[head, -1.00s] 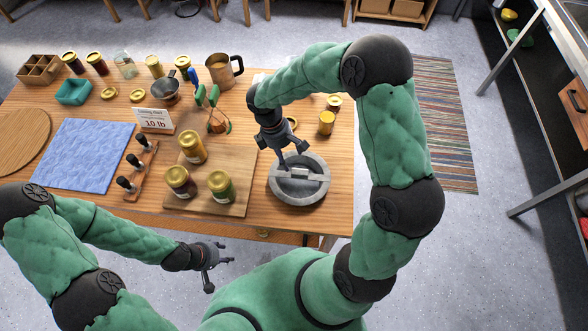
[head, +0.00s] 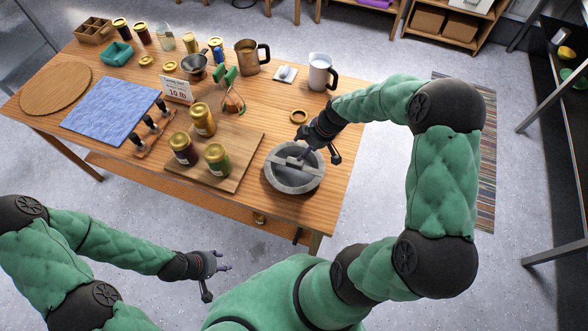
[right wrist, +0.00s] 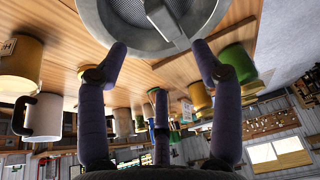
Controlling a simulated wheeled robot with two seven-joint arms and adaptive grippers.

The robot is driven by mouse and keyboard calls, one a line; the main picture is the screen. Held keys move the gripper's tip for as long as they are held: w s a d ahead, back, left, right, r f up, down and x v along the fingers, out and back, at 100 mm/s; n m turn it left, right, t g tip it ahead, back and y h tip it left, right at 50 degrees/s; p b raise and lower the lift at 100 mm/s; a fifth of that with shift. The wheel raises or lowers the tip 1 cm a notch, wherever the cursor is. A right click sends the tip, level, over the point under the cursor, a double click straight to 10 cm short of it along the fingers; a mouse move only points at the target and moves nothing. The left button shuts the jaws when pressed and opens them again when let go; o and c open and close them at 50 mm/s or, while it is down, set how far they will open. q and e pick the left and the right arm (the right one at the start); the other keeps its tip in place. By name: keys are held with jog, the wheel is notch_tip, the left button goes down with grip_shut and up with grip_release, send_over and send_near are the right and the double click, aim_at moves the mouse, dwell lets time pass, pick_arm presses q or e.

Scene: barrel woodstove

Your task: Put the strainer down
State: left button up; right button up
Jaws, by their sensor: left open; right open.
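The strainer appears to be the light grey bar-like piece with a dark mesh patch (right wrist: 172,12), lying across a round grey bowl (right wrist: 110,25). In the head view the strainer (head: 297,162) rests across the bowl (head: 292,187) at the table's front right. My right gripper (head: 308,153) is open and empty, tilted in from the bowl's back right. Its spread fingers also show in the right wrist view (right wrist: 160,50), near the bowl's rim; I cannot tell whether they touch it. My left gripper (head: 222,268) is open and empty in front of the table.
A wooden board (head: 235,160) with several gold-lidded jars stands left of the bowl. A gold ring-shaped lid (head: 299,116) lies behind the bowl. A white pitcher (head: 320,72) and a brass mug (head: 248,58) stand farther back. The blue cloth (head: 110,110) lies at left.

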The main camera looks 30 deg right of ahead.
aim_at(295, 167)
jog(key=x, duration=0.8)
jog(key=shift+s+a+f+b, duration=0.15)
jog(key=shift+s+f+b, duration=0.1)
jog(key=shift+b, duration=0.1)
jog(key=shift+r, duration=0.1)
grip_shut()
